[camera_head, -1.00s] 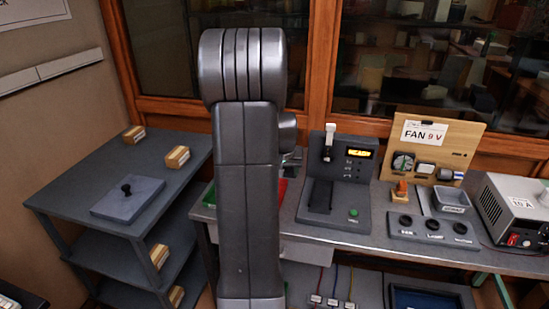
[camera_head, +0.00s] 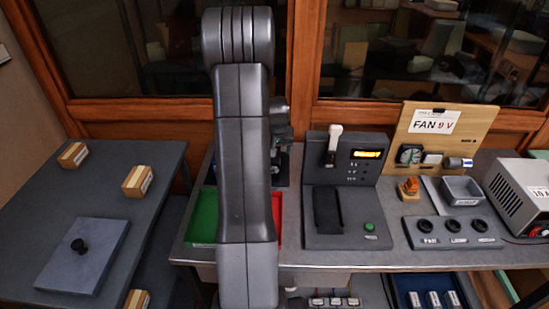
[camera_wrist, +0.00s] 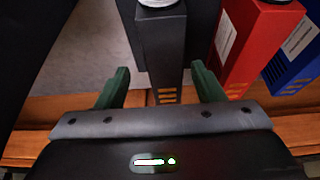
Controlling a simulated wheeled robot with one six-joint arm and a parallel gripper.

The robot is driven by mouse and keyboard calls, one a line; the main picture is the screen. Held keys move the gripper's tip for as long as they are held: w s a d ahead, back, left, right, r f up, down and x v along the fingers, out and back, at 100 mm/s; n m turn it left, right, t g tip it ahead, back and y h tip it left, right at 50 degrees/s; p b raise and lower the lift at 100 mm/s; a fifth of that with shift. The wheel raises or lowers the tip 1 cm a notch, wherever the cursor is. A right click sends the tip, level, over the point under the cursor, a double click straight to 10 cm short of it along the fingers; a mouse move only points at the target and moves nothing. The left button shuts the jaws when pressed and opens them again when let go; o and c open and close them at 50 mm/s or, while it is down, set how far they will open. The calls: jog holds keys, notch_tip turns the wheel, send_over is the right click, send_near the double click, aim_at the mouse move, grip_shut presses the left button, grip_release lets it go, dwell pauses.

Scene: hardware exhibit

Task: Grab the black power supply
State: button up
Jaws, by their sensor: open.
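A black upright box with orange slots, which looks like the black power supply (camera_wrist: 163,45), stands in the upper middle of the wrist view. My gripper (camera_wrist: 158,82) is open, its two green fingers on either side of the black box in the picture. A gap shows at each side; I cannot tell how deep the box sits between them. A red box (camera_wrist: 252,45) and a blue box (camera_wrist: 296,68) stand to its right. My arm fills the middle of the head view, and I cannot make out the black box there.
The grey bench (camera_head: 290,230) carries a green bin (camera_head: 203,217), a test unit (camera_head: 345,195), a fan board (camera_head: 437,140) and a grey supply (camera_head: 520,190). A dark shelf (camera_head: 40,220) stands at left. Wooden-framed glass cabinets are behind the bench.

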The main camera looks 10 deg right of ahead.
jog(key=shift+d+f, duration=0.1)
jog(key=shift+f, duration=0.25)
jog(key=shift+a+p+x, duration=0.2)
jog(key=shift+p+x, duration=0.15)
jog(key=shift+x, duration=0.95)
jog(key=shift+a+p+x, duration=0.2)
jog(key=shift+p+x, duration=0.15)
jog(key=shift+x, duration=0.95)
jog(key=shift+w, duration=0.15)
jog(key=c, duration=1.3)
grip_shut()
jog(key=shift+r, duration=0.2)
